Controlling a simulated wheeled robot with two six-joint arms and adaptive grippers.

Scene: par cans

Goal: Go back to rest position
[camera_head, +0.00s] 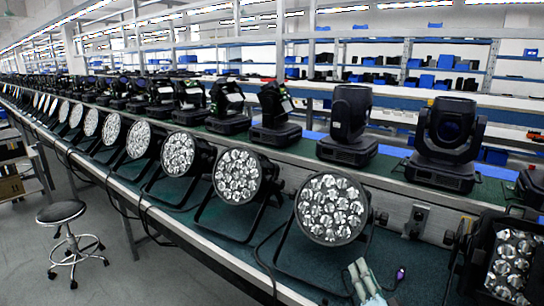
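Several round par cans with clear lens clusters stand in a long row on the green-topped bench (225,222). The nearest full par can (331,208) is right of centre, and another par can (238,176) stands to its left. A par can (510,265) at the lower right is cut off by the picture edge. My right gripper (361,272) shows as small pale finger parts at the bottom edge, in front of the nearest full par can. Nothing shows held in it; its opening is unclear. My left gripper is not in view.
Black moving-head lights (447,145) line a raised shelf behind the par cans. Cables and a purple-tipped connector (400,274) lie on the bench near my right gripper. A round stool (61,212) stands on open floor at left. Racks with blue bins (427,81) fill the back.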

